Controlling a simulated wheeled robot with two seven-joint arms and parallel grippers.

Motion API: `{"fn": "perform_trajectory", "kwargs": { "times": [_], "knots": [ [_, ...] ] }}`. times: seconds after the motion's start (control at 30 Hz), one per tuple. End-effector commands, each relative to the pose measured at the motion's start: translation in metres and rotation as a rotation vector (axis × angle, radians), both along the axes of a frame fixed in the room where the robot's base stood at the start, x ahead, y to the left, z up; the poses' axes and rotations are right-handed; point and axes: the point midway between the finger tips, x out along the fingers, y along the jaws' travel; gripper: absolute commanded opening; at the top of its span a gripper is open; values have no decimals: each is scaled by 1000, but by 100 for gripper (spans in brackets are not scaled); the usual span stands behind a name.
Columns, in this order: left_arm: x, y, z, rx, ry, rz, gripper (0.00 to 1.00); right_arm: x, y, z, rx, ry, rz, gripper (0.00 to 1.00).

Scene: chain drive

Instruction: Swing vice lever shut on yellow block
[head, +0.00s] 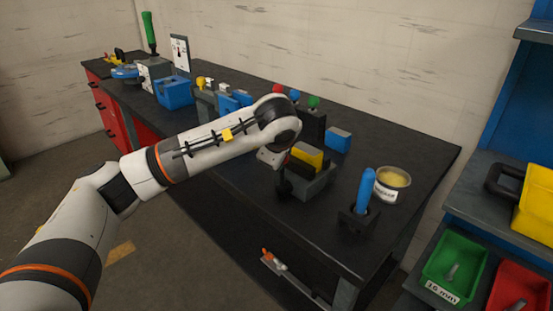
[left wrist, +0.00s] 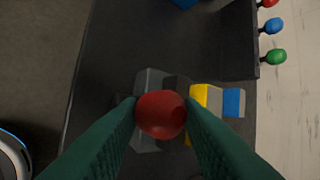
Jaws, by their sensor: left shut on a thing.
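The yellow block (head: 307,155) sits in the dark grey vice (head: 318,184) near the front of the bench. In the left wrist view the yellow block (left wrist: 200,94) shows just right of the vice's grey body (left wrist: 150,82). The vice lever's red ball knob (left wrist: 161,114) is between the green fingers of my left gripper (left wrist: 161,117), which is shut on it. The lever's shaft is hidden behind the knob. In the head view my left wrist covers most of this gripper, beside the vice's left side. My right gripper is in neither view.
A blue-and-grey block (head: 338,139) lies behind the vice. A blue-handled tool in a holder (head: 358,216) and a tin (head: 392,184) stand to its right. A dark rack with red, blue and green knobs (head: 314,126) is behind. The bench's right rear is clear.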

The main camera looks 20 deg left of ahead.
Motion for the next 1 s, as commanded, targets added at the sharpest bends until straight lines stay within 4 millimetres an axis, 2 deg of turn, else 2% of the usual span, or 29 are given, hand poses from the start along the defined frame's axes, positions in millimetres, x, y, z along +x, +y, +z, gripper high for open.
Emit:
{"fn": "perform_trajectory", "kwargs": {
  "times": [0.57, 0.6, 0.7, 1.0],
  "knots": [
    [-1, -5, -3, 30, -7, -5, 0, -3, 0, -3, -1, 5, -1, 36],
    [-1, -5, -3, 30, -7, -5, 37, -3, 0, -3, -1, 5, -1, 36],
    [-1, -4, -3, 29, -8, -4, 53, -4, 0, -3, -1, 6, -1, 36],
    [-1, -4, 0, 28, -10, -1, 54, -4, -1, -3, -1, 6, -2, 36]
  ]
}}
